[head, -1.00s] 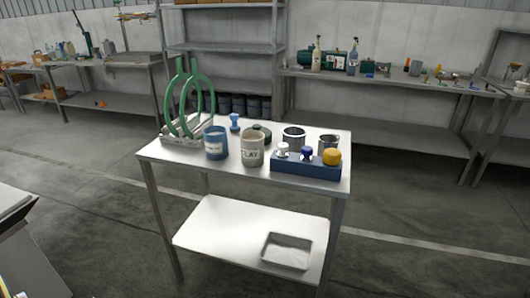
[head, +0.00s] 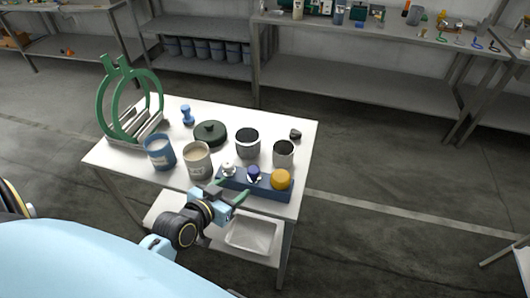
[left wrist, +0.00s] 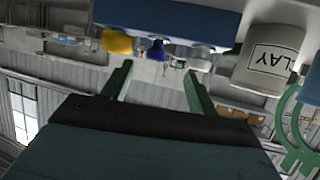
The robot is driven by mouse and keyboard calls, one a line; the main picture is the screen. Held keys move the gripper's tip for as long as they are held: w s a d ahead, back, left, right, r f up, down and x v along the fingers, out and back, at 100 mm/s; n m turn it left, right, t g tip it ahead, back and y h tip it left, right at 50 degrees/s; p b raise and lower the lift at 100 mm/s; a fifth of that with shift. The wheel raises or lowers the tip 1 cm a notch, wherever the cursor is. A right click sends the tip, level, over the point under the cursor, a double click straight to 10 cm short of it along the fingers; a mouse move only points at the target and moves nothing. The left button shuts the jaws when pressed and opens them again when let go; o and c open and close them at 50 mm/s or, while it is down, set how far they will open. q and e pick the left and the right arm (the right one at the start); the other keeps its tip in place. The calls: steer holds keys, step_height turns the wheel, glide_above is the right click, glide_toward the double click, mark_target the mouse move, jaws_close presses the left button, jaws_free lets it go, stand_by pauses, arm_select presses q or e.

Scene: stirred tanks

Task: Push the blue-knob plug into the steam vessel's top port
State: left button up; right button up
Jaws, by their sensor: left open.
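The blue-knob plug (head: 253,173) stands in a blue block (head: 270,191), between a white-knob plug (head: 229,168) and a yellow-knob plug (head: 280,179). My left gripper (head: 228,191) is open and empty at the near side of the block. In the left wrist view, the blue knob (left wrist: 157,51) shows just beyond and between the open fingertips (left wrist: 158,70). I cannot tell which vessel is the steam vessel. A blue vessel (head: 160,153), a pale CLAY vessel (head: 197,161), a dark-topped vessel (head: 247,144) and a grey vessel (head: 283,154) stand on the table. My right gripper is out of view.
The white table (head: 180,103) also holds a green ring frame (head: 103,105), a dark round lid (head: 210,133), a blue dumbbell-shaped piece (head: 187,115) and a small dark object (head: 295,134). A tray (head: 250,236) lies on the lower shelf.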

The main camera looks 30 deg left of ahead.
mark_target(249, 174)
arm_select(q)
steer(key=x, duration=0.7)
steer(key=shift+w+r, duration=0.25)
steer(key=shift+r, duration=0.1)
steer(key=shift+w+f, duration=0.15)
steer(key=shift+w, duration=0.2)
steer(key=x, duration=0.5)
steer(key=shift+d+f+b, duration=0.2)
steer(key=shift+b, duration=0.2)
steer(key=shift+s, duration=0.1)
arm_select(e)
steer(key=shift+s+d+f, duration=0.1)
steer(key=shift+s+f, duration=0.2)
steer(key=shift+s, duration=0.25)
arm_select(q)
steer(key=c, duration=1.1)
